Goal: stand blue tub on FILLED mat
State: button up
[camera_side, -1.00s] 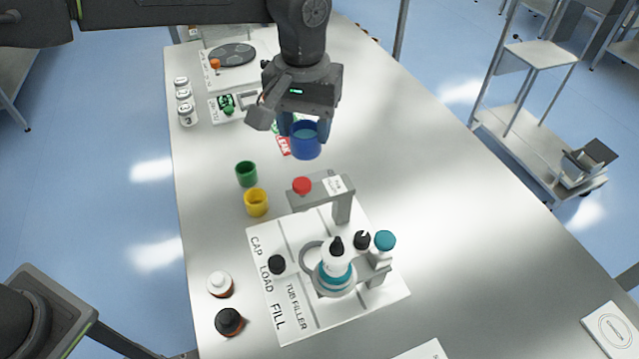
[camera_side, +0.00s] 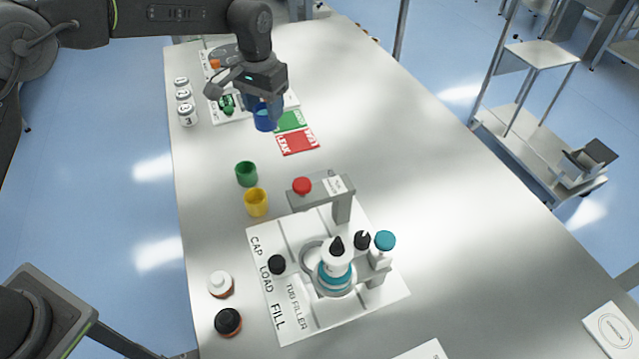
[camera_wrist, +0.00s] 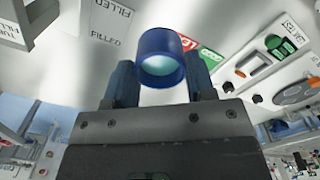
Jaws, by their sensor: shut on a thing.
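The blue tub (camera_side: 264,119) is between the fingers of my gripper (camera_side: 263,106), above the table beside the green and red cards. In the wrist view the tub (camera_wrist: 158,62) sits between both fingers (camera_wrist: 160,82), with a pale teal inside showing. My gripper is shut on it. A white mat lettered FILLED (camera_wrist: 112,16) shows at the top left of the wrist view, apart from the tub. In the side view, a white card (camera_side: 422,351) is cut off at the bottom edge, and its lettering cannot be read.
A red LEAK card (camera_side: 298,142) adjoins a green card (camera_side: 291,121). A green tub (camera_side: 246,174) and a yellow tub (camera_side: 256,202) stand nearer. The tub filler (camera_side: 340,210) holds a bottle (camera_side: 336,270). Numbered white jars (camera_side: 187,115) line the left edge.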

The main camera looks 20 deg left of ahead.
jog(key=f, duration=0.2)
jog(key=d+f, duration=0.1)
jog(key=f, duration=0.1)
jog(key=d+f, duration=0.2)
jog(key=d, duration=0.1)
jog(key=d+f, duration=0.2)
jog(key=d, duration=0.2)
jog(key=w+d+f, duration=0.1)
jog(key=d+f, duration=0.1)
jog(key=d, duration=0.1)
jog(key=shift+d+f, duration=0.15)
jog(key=shift+d, duration=0.2)
jog(key=shift+f, duration=2)
jog(key=o, duration=0.9)
jog(key=shift+f, duration=0.15)
jog(key=shift+o, duration=0.2)
notch_tip(320, 180, up, 12)
jog(key=shift+r, duration=0.2)
